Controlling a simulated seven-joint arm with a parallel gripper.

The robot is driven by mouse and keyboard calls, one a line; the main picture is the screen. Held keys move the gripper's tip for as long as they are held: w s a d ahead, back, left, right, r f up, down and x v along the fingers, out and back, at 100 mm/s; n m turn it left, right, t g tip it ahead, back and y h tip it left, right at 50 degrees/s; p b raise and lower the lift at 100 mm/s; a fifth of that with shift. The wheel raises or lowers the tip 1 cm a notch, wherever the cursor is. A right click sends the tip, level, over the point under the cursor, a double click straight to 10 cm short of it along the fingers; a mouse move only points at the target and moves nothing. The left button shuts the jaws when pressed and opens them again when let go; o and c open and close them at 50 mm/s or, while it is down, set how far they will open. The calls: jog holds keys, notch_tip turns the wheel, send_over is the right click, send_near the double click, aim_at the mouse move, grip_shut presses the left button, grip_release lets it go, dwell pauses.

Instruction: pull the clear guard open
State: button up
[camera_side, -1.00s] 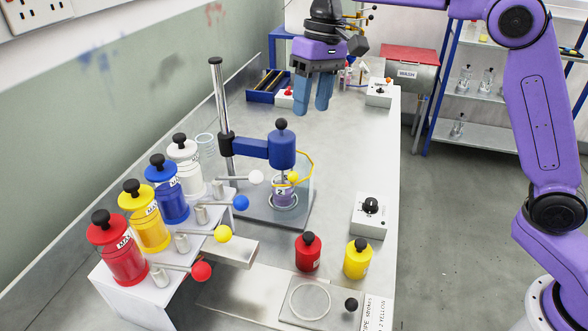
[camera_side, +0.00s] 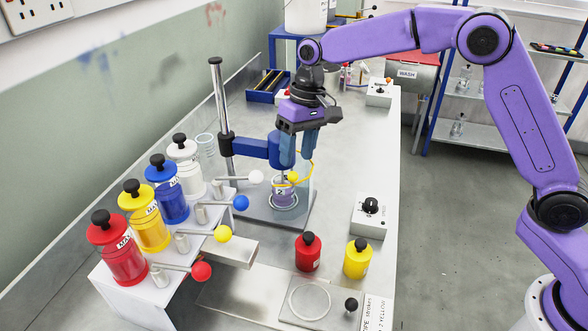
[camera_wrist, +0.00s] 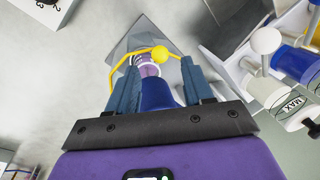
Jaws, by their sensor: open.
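The clear guard (camera_side: 305,190) stands around the front right of the mixing stand in the side view; it is see-through and hard to make out. Its yellow rim (camera_side: 311,172) with a yellow ball knob (camera_side: 292,177) shows at its top, and the rim (camera_wrist: 116,66) and knob (camera_wrist: 159,54) also show in the wrist view. My gripper (camera_side: 298,160) is open, fingers pointing down, in front of the blue stirrer head (camera_side: 270,148). In the wrist view the knob lies beyond and between the two fingertips (camera_wrist: 155,72), apart from them as far as I can tell.
Red (camera_side: 307,252) and yellow (camera_side: 357,258) jars stand in front, near a dial box (camera_side: 369,215). A dispenser rack with levers, including a white-knobbed lever (camera_side: 256,177), stands left. A metal post (camera_side: 222,120) rises behind the stirrer.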

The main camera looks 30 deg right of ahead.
aim_at(294, 172)
jog(key=shift+s+a+f, duration=0.1)
jog(key=shift+a+f, duration=0.15)
jog(key=shift+f, duration=1)
jog(key=shift+a+f, duration=0.2)
jog(key=shift+f, duration=1)
grip_shut()
